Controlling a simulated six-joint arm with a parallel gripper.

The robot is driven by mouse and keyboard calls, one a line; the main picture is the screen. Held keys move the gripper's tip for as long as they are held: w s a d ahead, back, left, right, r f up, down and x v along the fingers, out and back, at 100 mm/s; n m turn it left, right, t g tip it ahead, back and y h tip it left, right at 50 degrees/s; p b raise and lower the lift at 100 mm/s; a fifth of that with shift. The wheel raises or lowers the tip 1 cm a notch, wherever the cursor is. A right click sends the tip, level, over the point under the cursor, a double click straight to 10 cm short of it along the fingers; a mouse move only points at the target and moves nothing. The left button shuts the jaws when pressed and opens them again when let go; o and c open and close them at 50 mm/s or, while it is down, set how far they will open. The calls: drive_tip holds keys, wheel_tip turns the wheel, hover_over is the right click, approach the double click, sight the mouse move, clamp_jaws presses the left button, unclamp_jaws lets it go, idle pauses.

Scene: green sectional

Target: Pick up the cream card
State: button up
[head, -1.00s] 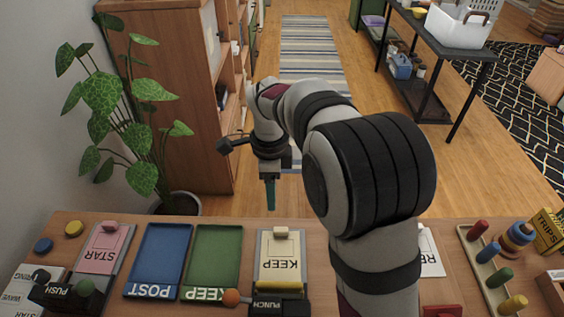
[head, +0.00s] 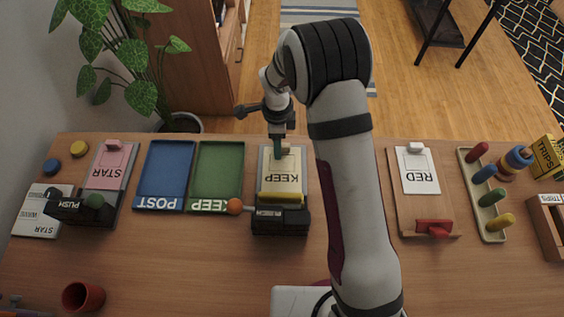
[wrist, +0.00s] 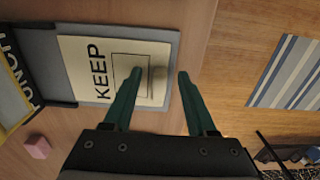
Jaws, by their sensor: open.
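The cream card (head: 281,184), marked KEEP, lies on a grey board with its near end at the black punch (head: 281,221). It also shows in the wrist view (wrist: 78,65), with a small raised cream tab (wrist: 158,72) near its far edge. My gripper (head: 278,148) is at the far end of the card, its teal fingers pointing down. In the wrist view my gripper (wrist: 159,75) is open, with its fingertips apart on either side of the tab. I cannot tell how high the fingertips are above the card.
A green tray (head: 218,170) and a blue tray (head: 165,168) lie left of the card. The pink STAR card (head: 108,168) is further left. The white RED card (head: 418,175) and a pegged rack (head: 470,195) are to the right. A red cup (head: 83,297) stands front left.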

sight(278, 162)
clamp_jaws()
wheel_tip(278, 162, up, 9)
drive_tip(key=shift+f, duration=0.2)
drive_tip(key=shift+s+f, duration=0.65)
drive_tip(key=shift+f, duration=0.75)
drive_tip(key=shift+s+f, duration=0.6)
drive_tip(key=shift+f, duration=0.85)
drive_tip(key=shift+s+f, duration=0.65)
drive_tip(key=shift+f, duration=0.75)
